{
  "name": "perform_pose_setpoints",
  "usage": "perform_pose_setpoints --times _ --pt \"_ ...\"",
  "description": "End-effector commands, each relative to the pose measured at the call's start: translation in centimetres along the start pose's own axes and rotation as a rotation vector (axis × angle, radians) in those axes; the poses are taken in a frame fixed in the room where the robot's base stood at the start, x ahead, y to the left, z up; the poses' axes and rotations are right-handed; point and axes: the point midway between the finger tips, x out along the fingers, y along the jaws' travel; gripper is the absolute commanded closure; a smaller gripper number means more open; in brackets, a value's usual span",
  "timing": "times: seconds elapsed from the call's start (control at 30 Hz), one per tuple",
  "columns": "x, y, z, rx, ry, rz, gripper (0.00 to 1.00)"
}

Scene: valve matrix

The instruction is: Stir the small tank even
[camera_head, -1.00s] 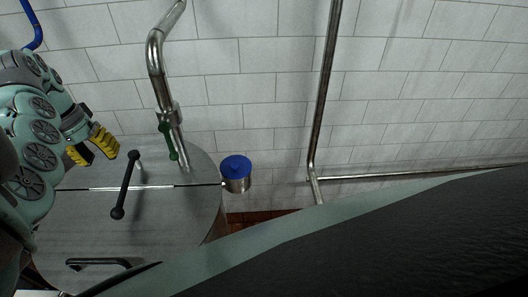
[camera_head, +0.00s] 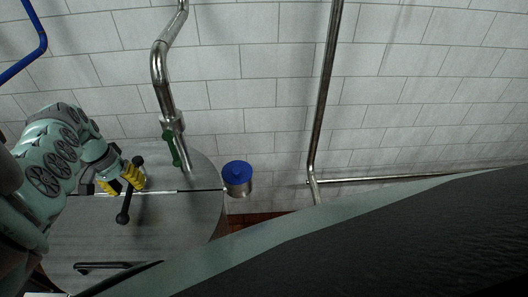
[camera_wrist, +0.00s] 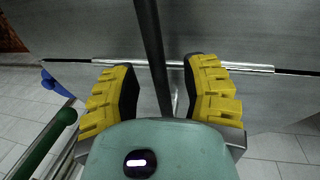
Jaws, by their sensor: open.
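The small tank's round grey metal lid (camera_head: 185,215) fills the lower left of the head view, with a bright hinge line across it. A dark bar handle with ball ends (camera_head: 124,212) stands on the lid. My gripper (camera_head: 132,178), with yellow padded fingers, is at the bar's upper end. In the wrist view my gripper (camera_wrist: 164,92) is open, and the dark bar (camera_wrist: 152,45) runs between the two fingers, with gaps on both sides. The lower part of the bar is hidden behind my gripper's body in the wrist view.
A steel pipe (camera_head: 163,80) with a green lever (camera_head: 171,148) rises at the lid's back. A blue-capped metal cylinder (camera_head: 237,178) sits at the lid's right edge. A black grab handle (camera_head: 105,266) lies on the lid's front. Another pipe (camera_head: 325,90) runs along the tiled wall.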

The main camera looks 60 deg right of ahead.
Motion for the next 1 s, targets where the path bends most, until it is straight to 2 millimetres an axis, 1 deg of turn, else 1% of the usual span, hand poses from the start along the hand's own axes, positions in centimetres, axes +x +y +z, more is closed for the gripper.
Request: perform_pose_setpoints --times 0.37,0.4,0.9,1.0 --pt "0.34 0.21 -0.02 0.003 -0.001 0.001 0.55" --pt "0.34 0.21 -0.02 0.003 -0.001 0.001 0.49" --pt "0.31 0.16 -0.01 0.002 0.000 0.001 1.00" --pt "0.31 0.14 -0.01 0.002 0.000 0.001 1.00"
